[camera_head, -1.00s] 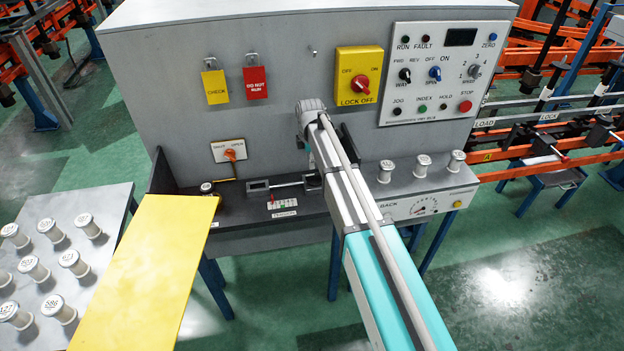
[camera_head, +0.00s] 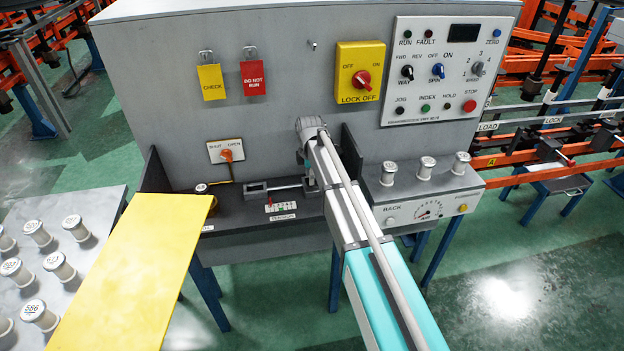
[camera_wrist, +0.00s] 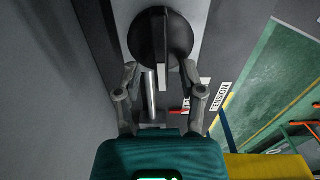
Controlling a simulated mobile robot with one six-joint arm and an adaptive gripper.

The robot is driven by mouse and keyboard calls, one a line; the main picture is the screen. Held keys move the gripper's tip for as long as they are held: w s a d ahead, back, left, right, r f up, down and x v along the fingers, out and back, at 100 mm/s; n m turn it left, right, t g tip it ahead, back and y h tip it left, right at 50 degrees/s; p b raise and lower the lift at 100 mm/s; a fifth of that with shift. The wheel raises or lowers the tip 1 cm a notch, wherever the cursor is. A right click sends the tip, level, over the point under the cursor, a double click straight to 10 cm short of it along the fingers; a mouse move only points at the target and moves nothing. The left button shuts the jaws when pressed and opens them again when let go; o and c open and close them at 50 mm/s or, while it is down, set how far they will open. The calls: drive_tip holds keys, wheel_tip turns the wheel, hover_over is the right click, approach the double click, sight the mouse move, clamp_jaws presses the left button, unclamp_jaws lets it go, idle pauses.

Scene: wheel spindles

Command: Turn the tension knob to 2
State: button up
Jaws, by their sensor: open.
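In the wrist view, a black round knob (camera_wrist: 147,40) with a raised grey fin (camera_wrist: 161,62) sits at the top centre, with my gripper (camera_wrist: 161,72) open and its fingertips to either side of the knob's near edge. I cannot tell whether they touch it. A TENSION label (camera_wrist: 220,96) and a red pointer (camera_wrist: 179,111) lie to the right. In the head view, the tension scale (camera_head: 283,207) with its red pointer is on the dark ledge, left of my arm. The knob's setting cannot be read.
A silver rod (camera_wrist: 150,92) lies close beside the left finger. A dark upright plate (camera_head: 351,153) stands right of my wrist. White spools (camera_head: 426,168) stand on the right ledge. A yellow board (camera_head: 130,270) and a table of spools (camera_head: 75,260) are at left.

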idle(0.3)
clamp_jaws()
drive_tip(key=shift+d, duration=0.1)
drive_tip(key=shift+w+m, duration=0.1)
drive_tip(key=shift+m, duration=0.2)
